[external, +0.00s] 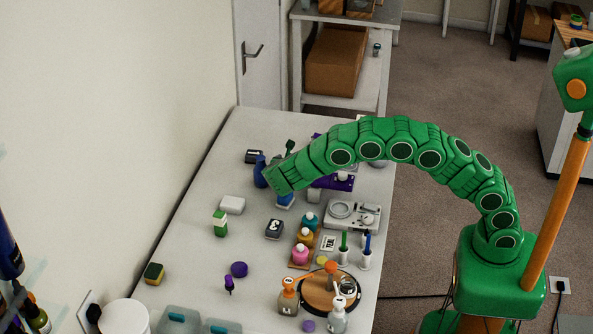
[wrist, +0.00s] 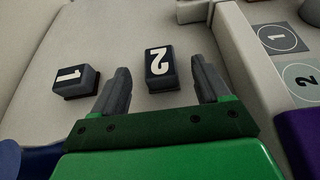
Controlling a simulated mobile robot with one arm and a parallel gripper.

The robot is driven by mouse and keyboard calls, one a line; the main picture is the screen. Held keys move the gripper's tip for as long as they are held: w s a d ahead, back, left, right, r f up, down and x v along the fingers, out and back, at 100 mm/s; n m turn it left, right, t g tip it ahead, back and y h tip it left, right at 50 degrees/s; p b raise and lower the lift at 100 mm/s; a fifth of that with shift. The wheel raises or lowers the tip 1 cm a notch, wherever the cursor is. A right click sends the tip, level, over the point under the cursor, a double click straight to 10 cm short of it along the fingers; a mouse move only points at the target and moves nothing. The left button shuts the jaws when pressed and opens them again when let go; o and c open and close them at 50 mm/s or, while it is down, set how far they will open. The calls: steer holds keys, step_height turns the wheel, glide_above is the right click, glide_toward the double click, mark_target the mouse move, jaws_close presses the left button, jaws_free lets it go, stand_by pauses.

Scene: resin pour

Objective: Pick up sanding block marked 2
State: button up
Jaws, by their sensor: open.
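The sanding block marked 2 (wrist: 160,69) is a dark block with a white label, lying on the pale table. In the wrist view it sits ahead of my gripper (wrist: 162,72), between the lines of the two fingers, with space on both sides. My gripper is open and empty.
A blue object (external: 260,172) stands beside my gripper. The table beyond block 2 looks clear.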

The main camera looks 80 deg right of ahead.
steer(key=shift+x, duration=3.9)
steer(key=shift+w, duration=0.1)
steer(key=shift+c, duration=0.4)
steer(key=c, duration=1)
